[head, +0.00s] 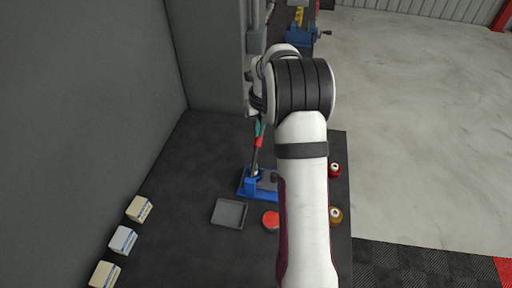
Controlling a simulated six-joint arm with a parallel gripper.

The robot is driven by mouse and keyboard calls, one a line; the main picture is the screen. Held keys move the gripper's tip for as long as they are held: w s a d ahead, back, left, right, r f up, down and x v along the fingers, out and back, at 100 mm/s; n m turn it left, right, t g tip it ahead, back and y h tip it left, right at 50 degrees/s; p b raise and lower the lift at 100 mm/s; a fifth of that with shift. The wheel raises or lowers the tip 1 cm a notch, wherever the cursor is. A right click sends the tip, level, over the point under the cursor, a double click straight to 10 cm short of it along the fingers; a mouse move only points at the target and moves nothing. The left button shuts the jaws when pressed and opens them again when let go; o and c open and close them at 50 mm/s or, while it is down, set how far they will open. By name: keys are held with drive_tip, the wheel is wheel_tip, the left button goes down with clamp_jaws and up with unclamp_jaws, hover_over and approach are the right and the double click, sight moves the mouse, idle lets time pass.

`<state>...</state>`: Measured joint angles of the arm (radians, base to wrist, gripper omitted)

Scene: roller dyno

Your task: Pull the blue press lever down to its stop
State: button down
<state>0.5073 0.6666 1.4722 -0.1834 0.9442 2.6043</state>
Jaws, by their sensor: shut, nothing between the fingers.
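The blue press (262,184) stands on the dark bench mat near the middle of the head view. Its lever (256,156) rises from the blue base as a dark rod, nearly upright, with a red grip near the top. A small teal piece shows just above the red grip; I cannot tell what it belongs to. My gripper (257,108) is close above the lever's top end, shut and empty, and partly hidden by my wrist. I cannot tell whether it touches the lever. My forearm hides the right part of the press.
A grey tray (229,226) and a red round thing (270,220) lie in front of the press. Several small boxes (123,240) line the left wall. A blue vise (301,35) is behind.

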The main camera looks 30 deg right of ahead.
drive_tip(key=shift+f, duration=0.45)
drive_tip(key=shift+w+d+f, duration=0.1)
drive_tip(key=shift+f, duration=1.05)
drive_tip(key=shift+r, duration=5)
